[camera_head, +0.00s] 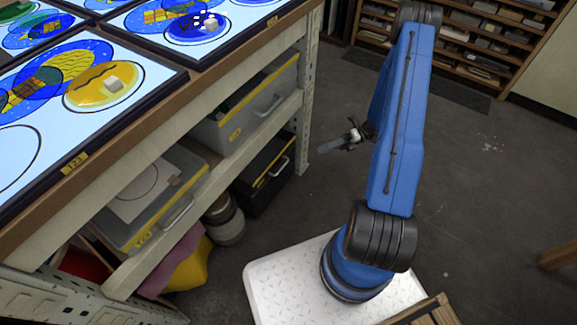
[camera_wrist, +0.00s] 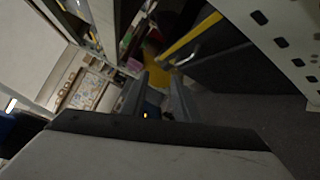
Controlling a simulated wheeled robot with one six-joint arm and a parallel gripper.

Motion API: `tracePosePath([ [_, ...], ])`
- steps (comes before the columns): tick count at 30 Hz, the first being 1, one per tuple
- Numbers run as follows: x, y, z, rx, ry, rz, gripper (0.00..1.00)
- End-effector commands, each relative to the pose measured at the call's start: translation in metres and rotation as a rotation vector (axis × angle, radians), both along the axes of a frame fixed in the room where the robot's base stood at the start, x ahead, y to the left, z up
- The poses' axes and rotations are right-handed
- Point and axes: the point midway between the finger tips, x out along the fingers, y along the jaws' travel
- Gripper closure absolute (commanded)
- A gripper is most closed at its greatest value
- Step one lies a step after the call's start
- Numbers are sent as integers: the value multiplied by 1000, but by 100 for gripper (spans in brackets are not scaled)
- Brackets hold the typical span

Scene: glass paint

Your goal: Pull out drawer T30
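Three drawers with yellow stripes and metal handles sit under the bench in the head view: a grey upper one (camera_head: 250,115), a grey left one (camera_head: 150,205) holding a paper sheet, and a black lower one (camera_head: 268,180). Their small yellow tags are too small to read, so I cannot tell which is T30. My gripper (camera_head: 335,144) is in the air to the right of the bench post, apart from the drawers. In the wrist view my gripper (camera_wrist: 155,90) shows two separated fingers with nothing between them. A dark drawer front (camera_wrist: 222,62) with a yellow stripe shows beyond them.
A perforated metal post (camera_head: 307,90) stands at the bench's right end; perforated metal also fills the wrist view's upper right (camera_wrist: 285,40). Lit glass panels (camera_head: 120,75) lie on the bench top. A shelf rack (camera_head: 480,40) stands behind.

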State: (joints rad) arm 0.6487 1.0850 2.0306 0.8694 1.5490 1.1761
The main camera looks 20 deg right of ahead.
Motion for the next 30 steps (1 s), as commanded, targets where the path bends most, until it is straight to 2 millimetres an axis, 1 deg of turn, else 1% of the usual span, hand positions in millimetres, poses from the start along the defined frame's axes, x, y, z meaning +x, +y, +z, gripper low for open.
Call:
tracePosePath([
  [1,-3,-2,-15,27,40,-27,72],
  [6,-7,-8,-53,105,164,-112,72],
  [9,-10,-10,-70,140,219,-147,72],
  [12,-12,-11,-81,167,256,-171,72],
  [17,-14,-10,-88,183,280,-185,72],
  [20,-12,-3,-87,184,281,-186,72],
  [23,-11,9,-86,183,280,-183,72],
  [30,-5,50,-80,182,281,-182,72],
])
